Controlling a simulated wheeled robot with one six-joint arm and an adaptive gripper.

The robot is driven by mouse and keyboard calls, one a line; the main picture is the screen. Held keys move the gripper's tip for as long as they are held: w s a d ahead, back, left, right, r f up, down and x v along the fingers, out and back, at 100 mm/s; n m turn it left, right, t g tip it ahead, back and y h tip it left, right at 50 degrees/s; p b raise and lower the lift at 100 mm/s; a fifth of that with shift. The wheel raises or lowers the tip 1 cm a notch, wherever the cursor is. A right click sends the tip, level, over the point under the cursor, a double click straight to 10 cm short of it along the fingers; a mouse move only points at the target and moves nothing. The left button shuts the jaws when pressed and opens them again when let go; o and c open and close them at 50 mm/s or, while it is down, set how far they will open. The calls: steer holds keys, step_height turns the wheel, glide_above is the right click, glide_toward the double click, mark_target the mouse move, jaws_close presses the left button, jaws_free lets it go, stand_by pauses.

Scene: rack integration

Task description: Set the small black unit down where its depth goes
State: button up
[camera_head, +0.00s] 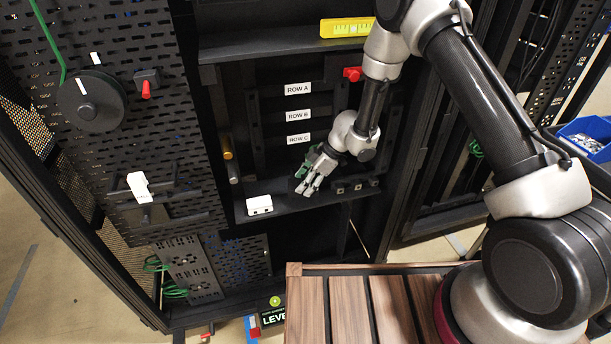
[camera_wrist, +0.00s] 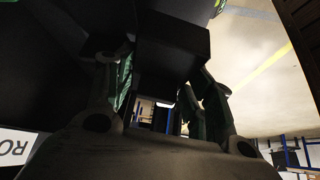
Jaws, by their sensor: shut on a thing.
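My gripper (camera_head: 309,180) reaches into the black rack just above its lower shelf (camera_head: 285,200), below the ROW C label (camera_head: 299,139). In the wrist view its two fingers (camera_wrist: 165,95) sit either side of a small black unit (camera_wrist: 172,50), a plain dark box, and are shut on it. The unit's lower side is hidden by the gripper body. In the head view the unit barely stands out from the dark rack and fingers. I cannot tell whether it touches the shelf. ROW A (camera_head: 298,89) and ROW B (camera_head: 298,115) labels are above.
A white box (camera_head: 260,205) sits on the shelf left of my gripper. Small dark blocks (camera_head: 357,186) line the shelf to its right. A yellow level (camera_head: 347,27) lies on the upper shelf. A red part (camera_head: 352,74) is near my arm. A slatted wooden top (camera_head: 345,310) is in front.

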steer(key=shift+f, duration=0.35)
steer(key=o, duration=1.2)
steer(key=v, duration=0.7)
steer(key=shift+d+r, duration=0.1)
steer(key=shift+r, duration=0.1)
